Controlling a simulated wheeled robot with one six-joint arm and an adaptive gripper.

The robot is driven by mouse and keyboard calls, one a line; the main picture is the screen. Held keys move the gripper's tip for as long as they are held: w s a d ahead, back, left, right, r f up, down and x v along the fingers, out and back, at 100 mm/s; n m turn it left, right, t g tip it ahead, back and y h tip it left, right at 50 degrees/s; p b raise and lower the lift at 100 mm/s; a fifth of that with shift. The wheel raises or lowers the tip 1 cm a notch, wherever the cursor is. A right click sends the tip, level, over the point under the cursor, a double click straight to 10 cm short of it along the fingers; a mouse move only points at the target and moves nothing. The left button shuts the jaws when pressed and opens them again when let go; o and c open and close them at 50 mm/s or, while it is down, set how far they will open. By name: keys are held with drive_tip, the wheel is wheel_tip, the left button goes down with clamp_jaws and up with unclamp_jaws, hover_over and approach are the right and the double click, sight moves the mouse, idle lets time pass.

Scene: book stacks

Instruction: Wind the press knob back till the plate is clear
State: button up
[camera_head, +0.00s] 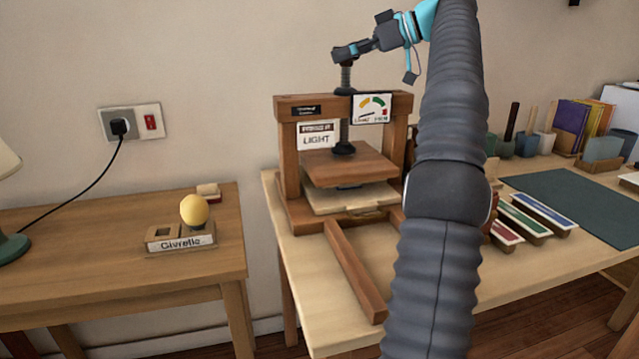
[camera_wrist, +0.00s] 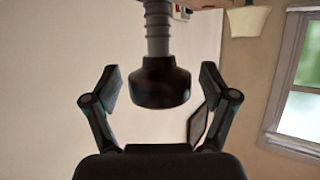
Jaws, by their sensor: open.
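The book press (camera_head: 290,150) is a wooden frame on the pale table, with a threaded screw (camera_head: 346,76) through its top beam. In the wrist view the dark round knob (camera_wrist: 160,84) sits between the spread fingers of my gripper (camera_wrist: 157,88), with gaps on both sides. In the head view my gripper (camera_head: 347,52) is at the top of the screw and covers most of the knob. The wooden press plate (camera_head: 350,163) hangs level above a pale board; something thin and dark shows between them. A gauge (camera_head: 371,108) and a "LIGHT" sign (camera_head: 318,136) are on the frame.
A wooden bar (camera_head: 354,270) extends forward from the press. To the right are coloured trays (camera_head: 544,212), a dark mat (camera_head: 575,208) and books (camera_head: 580,122). A side table (camera_head: 120,245) at left bears a yellow ball on a labelled holder (camera_head: 181,240). My arm hides part of the table.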

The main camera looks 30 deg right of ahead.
drive_tip(key=shift+m+h, duration=0.3)
drive_tip(key=shift+h, duration=0.1)
